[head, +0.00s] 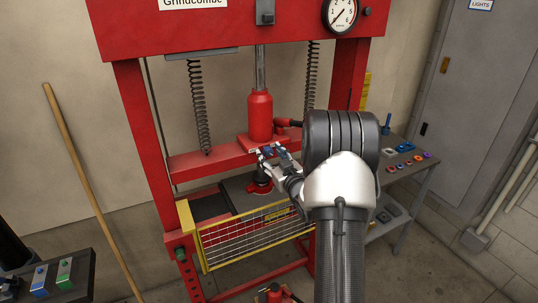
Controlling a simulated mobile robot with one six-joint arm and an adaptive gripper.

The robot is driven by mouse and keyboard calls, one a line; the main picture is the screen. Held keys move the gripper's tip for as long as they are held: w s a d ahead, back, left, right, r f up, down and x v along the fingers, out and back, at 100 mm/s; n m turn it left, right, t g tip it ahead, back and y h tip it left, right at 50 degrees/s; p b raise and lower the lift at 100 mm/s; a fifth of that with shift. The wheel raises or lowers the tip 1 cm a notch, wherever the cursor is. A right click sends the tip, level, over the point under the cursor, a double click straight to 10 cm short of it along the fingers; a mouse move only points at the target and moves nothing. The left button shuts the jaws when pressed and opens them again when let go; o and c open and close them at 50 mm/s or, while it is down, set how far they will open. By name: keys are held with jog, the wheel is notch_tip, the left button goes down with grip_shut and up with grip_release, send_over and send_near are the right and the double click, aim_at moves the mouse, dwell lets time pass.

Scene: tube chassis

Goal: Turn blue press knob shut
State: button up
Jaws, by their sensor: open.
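My gripper (267,153) is open at the front of the crossbeam, just below the jack's base. Small blue patches show at its fingers; I cannot tell whether they are the blue press knob or parts of the gripper. The fingers hide much of this spot, and I cannot tell whether they touch anything.
A yellow-framed mesh guard (213,258) stands low at the front of the press. A grey bench (416,173) with small coloured parts is at right. A wooden pole (92,188) leans at left. A dark panel (75,283) with coloured blocks is at lower left.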

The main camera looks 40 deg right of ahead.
jog(key=shift+x, duration=0.9)
jog(key=shift+c, duration=0.3)
jog(key=c, duration=1)
